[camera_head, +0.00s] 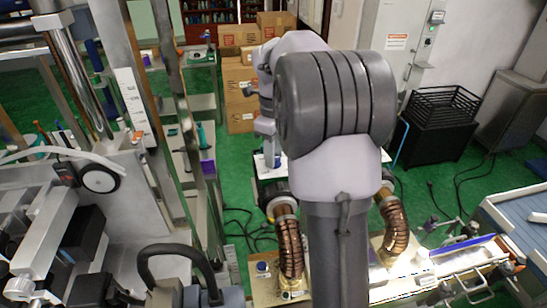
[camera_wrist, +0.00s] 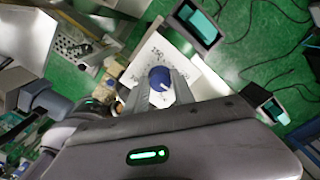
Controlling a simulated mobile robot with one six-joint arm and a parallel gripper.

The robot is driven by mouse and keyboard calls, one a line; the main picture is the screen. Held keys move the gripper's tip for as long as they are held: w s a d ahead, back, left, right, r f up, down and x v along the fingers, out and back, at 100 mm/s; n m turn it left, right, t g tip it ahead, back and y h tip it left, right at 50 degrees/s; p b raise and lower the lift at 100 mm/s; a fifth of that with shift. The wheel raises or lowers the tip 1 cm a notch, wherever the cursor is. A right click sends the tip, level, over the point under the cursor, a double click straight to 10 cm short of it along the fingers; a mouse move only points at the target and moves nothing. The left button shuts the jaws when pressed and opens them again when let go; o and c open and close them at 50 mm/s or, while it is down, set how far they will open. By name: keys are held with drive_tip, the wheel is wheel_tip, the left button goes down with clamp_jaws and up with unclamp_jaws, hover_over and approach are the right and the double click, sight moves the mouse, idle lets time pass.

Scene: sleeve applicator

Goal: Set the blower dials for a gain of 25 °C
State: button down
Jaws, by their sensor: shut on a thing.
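In the wrist view a blue dial knob (camera_wrist: 158,75) with a pale pointer mark sits on a white scale plate (camera_wrist: 140,68) with printed numbers. One number looks like 250; the others are too small or hidden. My gripper (camera_wrist: 161,86) is shut on the blue knob, one finger on each side. In the head view my arm hides the gripper and the knob; part of a white plate (camera_head: 268,168) shows left of the arm. Two dark units with teal screens, the upper (camera_wrist: 199,21) and the lower (camera_wrist: 275,110), stand near the plate; their readings are not legible.
In the head view two ribbed copper-coloured hoses (camera_head: 290,248) and (camera_head: 394,222) flank my arm. A steel frame (camera_head: 165,110) with a gauge (camera_head: 99,178) stands left. A black crate (camera_head: 442,107) stands right. Cables lie on the green floor.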

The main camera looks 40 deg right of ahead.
drive_tip(key=m+b, duration=0.2)
drive_tip(key=m, duration=0.3)
drive_tip(key=shift+m, duration=0.3)
idle(0.5)
drive_tip(key=c, duration=1.1)
unclamp_jaws()
drive_tip(key=shift+o, duration=0.2)
wheel_tip(320, 180, up, 17)
drive_tip(key=p, duration=0.6)
drive_tip(key=shift+r, duration=0.2)
